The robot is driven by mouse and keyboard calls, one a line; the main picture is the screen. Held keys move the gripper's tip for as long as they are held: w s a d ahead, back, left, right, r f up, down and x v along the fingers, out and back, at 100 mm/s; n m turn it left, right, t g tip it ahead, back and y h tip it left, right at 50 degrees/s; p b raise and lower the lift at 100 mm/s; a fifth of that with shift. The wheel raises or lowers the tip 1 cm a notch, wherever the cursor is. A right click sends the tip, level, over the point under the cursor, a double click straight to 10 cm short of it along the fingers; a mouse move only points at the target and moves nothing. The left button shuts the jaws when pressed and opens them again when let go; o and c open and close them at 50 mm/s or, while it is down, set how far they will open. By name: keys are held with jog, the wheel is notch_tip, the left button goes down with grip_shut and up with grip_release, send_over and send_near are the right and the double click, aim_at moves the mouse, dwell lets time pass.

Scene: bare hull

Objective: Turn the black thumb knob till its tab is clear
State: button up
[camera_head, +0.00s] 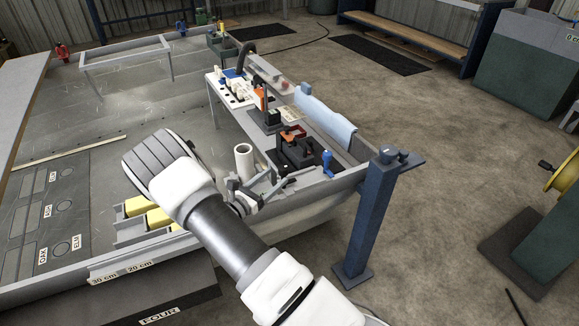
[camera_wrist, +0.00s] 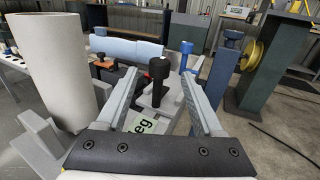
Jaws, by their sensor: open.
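A black knob (camera_wrist: 158,72) with a rounded top stands upright near the middle of the wrist view. It appears between the two fingers of my gripper (camera_wrist: 162,88), beyond their tips, with clear space on both sides. My gripper is open and empty; it also shows in the head view (camera_head: 262,188), low beside a white cylinder (camera_head: 244,160). A pale block under the knob carries a green label (camera_wrist: 147,126), partly cut off by the gripper body. I cannot make out the knob's tab. In the head view I cannot pick out the knob for certain.
The white cylinder (camera_wrist: 52,75) stands close on the left of my gripper. A blue-handled piece (camera_wrist: 186,55) stands behind and right of the knob. A blue post (camera_head: 372,215) rises at the bench corner. A pale blue cloth (camera_head: 325,118) hangs over the bench edge.

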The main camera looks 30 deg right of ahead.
aim_at(287, 167)
jog(key=b+x, duration=0.1)
jog(key=x, duration=0.7)
jog(key=shift+w+d, duration=0.15)
jog(key=shift+d, duration=0.15)
grip_shut()
